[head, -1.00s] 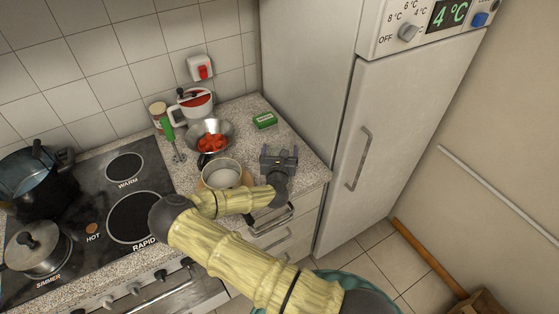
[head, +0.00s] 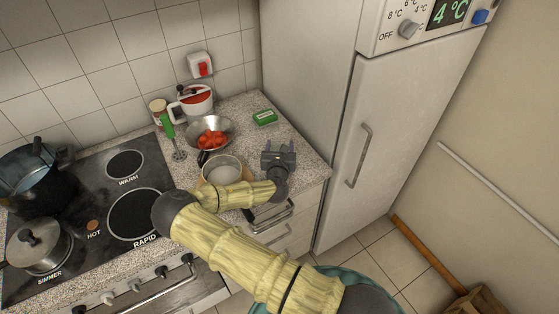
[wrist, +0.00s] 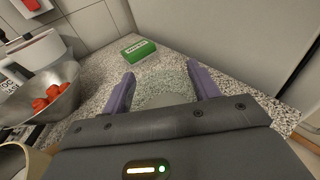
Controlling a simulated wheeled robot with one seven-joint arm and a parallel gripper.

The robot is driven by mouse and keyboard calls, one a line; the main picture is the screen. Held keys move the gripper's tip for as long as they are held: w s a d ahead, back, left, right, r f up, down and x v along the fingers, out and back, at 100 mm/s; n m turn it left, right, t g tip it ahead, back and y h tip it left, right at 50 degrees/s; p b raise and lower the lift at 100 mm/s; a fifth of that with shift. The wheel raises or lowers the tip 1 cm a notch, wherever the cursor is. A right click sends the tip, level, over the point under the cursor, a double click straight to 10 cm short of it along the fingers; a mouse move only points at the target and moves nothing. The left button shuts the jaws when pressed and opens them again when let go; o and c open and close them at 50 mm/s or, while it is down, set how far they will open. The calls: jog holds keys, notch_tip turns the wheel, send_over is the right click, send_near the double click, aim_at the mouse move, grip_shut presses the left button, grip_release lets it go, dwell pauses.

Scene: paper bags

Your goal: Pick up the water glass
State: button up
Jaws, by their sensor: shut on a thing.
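My gripper (head: 279,152) is over the right end of the speckled counter, near the fridge. In the wrist view its two purple fingers (wrist: 162,90) are apart, with a faint, clear round shape between them. This is the water glass (wrist: 163,82), see-through and hard to make out against the counter. The fingers are shut on its sides. Its lower part is hidden by the gripper body. I cannot make out the glass in the head view, nor tell whether it is touching the counter.
A green box (head: 265,117) lies behind the gripper. The hob (head: 95,215) holds pots. The fridge (head: 400,140) closes off the right side.

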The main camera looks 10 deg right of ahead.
jog(key=shift+c, duration=0.3)
notch_tip(320, 180, up, 10)
jog(key=b, duration=0.2)
jog(key=shift+d, duration=0.1)
dwell(0.6)
